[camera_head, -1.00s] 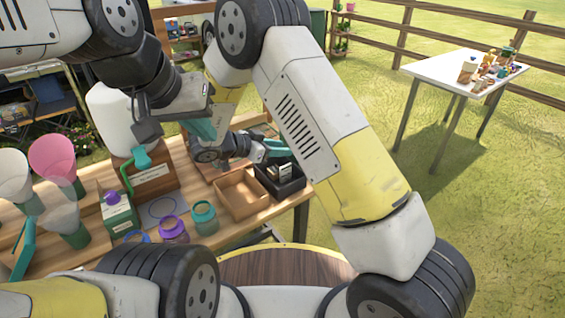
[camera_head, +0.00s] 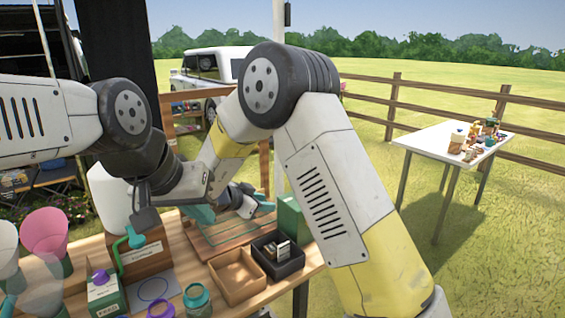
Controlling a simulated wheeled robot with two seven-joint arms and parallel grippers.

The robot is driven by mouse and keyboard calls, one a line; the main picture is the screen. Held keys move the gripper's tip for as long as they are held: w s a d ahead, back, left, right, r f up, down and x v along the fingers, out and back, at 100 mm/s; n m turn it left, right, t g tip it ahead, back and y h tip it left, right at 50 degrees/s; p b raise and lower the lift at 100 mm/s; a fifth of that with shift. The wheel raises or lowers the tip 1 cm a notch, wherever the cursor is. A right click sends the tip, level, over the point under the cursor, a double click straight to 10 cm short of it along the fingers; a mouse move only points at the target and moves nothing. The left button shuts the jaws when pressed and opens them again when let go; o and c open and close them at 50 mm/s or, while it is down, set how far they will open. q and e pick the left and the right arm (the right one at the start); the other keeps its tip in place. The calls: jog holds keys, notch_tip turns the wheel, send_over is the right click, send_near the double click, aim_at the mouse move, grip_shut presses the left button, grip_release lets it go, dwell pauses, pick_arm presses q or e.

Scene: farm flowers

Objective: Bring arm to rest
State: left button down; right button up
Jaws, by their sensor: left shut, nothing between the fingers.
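My right arm bends at a high elbow in the middle and reaches back down to the table. Its gripper (camera_head: 262,205) shows a teal fingertip above a wooden board (camera_head: 228,236). The rest of its fingers are hidden or too small to tell whether they are apart.
The table holds a white jug (camera_head: 108,200), a wooden tray (camera_head: 238,280), a black tray (camera_head: 278,262), a green box (camera_head: 292,218), a teal jar (camera_head: 197,300) and a pink cone (camera_head: 44,233). A white table (camera_head: 440,143) stands far right on open grass.

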notch_tip(320, 180, up, 20)
jog(key=w+d+n+t+y, duration=0.25)
jog(key=n+y, duration=0.25)
jog(key=y, duration=0.6)
jog(key=s+d+f+n+g, duration=0.1)
jog(key=s+d+n+g, duration=0.1)
jog(key=s+d, duration=0.4)
jog(key=s+d+f+n+g+h, duration=0.1)
jog(key=s+d, duration=0.4)
jog(key=s, duration=0.9)
jog(key=s+d+f+n+g, duration=0.2)
jog(key=s+d, duration=0.4)
jog(key=s, duration=0.4)
jog(key=shift+s+d+f+n+g, duration=0.3)
jog(key=shift+d+f+n+g, duration=0.05)
jog(key=shift+n, duration=0.15)
